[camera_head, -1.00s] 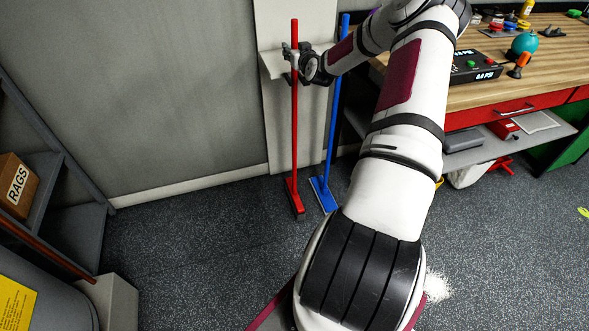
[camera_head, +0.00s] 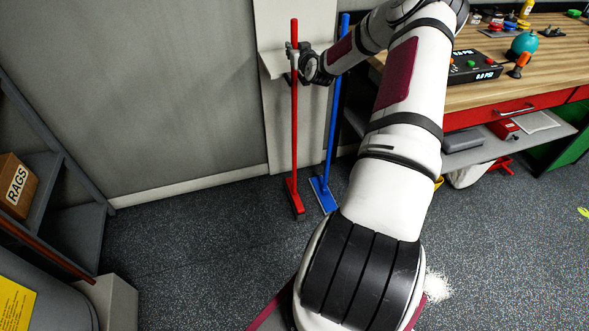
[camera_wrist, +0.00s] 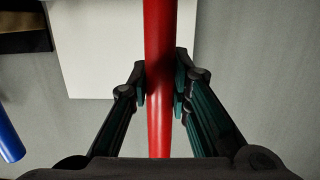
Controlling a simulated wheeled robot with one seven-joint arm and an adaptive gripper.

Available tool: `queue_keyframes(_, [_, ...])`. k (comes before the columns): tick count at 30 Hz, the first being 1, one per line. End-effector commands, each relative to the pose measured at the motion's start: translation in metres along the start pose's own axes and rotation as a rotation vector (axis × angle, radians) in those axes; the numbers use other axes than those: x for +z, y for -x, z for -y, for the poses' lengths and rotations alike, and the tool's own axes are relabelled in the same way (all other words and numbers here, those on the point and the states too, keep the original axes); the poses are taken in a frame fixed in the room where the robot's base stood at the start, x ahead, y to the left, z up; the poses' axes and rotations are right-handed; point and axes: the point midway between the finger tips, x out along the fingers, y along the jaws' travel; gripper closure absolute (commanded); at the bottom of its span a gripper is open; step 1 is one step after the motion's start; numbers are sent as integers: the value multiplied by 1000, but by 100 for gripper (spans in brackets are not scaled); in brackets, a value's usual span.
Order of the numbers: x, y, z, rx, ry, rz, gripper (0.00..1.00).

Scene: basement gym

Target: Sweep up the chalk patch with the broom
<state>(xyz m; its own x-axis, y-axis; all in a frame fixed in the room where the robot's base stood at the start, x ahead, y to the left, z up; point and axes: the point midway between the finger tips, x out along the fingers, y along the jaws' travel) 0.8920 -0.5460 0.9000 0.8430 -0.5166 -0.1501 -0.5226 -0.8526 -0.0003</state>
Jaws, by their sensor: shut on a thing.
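The red broom (camera_head: 294,120) stands upright near the wall, its long red handle running down to a narrow red head (camera_head: 294,198) at the floor. My gripper (camera_head: 294,62) is shut on the upper part of the handle. In the wrist view the fingers of my gripper (camera_wrist: 161,82) close on both sides of the red handle (camera_wrist: 158,30). The chalk patch (camera_head: 437,287) is a white powdery spot on the dark floor, right of my arm's lower part, which hides some of it.
A blue-handled tool (camera_head: 334,115) with a flat blue head stands close to the right of the broom. A pale wall panel with a ledge (camera_head: 270,66) is behind. A workbench (camera_head: 545,85) is at right, a shelf with a RAGS box (camera_head: 17,187) at left. Floor between is clear.

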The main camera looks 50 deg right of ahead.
Motion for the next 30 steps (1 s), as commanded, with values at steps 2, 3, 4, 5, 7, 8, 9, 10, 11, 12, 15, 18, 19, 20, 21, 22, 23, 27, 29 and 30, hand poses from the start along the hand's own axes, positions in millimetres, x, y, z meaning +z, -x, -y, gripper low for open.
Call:
queue_keyframes(2, [-5, 0, 0, 1, 2, -5, 100])
queue_keyframes(3, [-6, 0, 0, 1, 2, -5, 100])
queue_keyframes(4, [-7, 1, 0, 1, 2, -5, 100])
queue_keyframes(5, [-8, 1, 0, 1, 2, -5, 100])
queue_keyframes(7, [-11, 1, 0, 1, 3, -5, 100])
queue_keyframes(8, [-12, 1, 0, 1, 3, -5, 100])
queue_keyframes(9, [-14, 2, 0, 1, 3, -5, 100])
queue_keyframes(10, [-15, 2, -1, 1, 3, -5, 100])
queue_keyframes(11, [-16, 2, 0, 1, 3, -5, 100])
queue_keyframes(12, [-17, 2, 0, 1, 2, -5, 100])
queue_keyframes(15, [-20, 2, 0, 1, 2, -5, 100])
queue_keyframes(18, [-23, 3, 0, 0, 1, -5, 100])
queue_keyframes(19, [-24, 3, 0, 0, 2, -5, 100])
queue_keyframes(20, [-25, 3, 0, 0, 2, -5, 100])
queue_keyframes(21, [-26, 3, 0, 0, 2, -5, 100])
queue_keyframes(22, [-28, 4, 0, 0, 2, -5, 100])
queue_keyframes(23, [-29, 4, 0, 0, 3, -5, 100])
queue_keyframes(27, [-32, 4, 0, 0, 3, -5, 100])
queue_keyframes(29, [-32, 5, 0, 0, 2, -5, 100])
queue_keyframes(30, [-32, 6, 0, 0, 2, -4, 100])
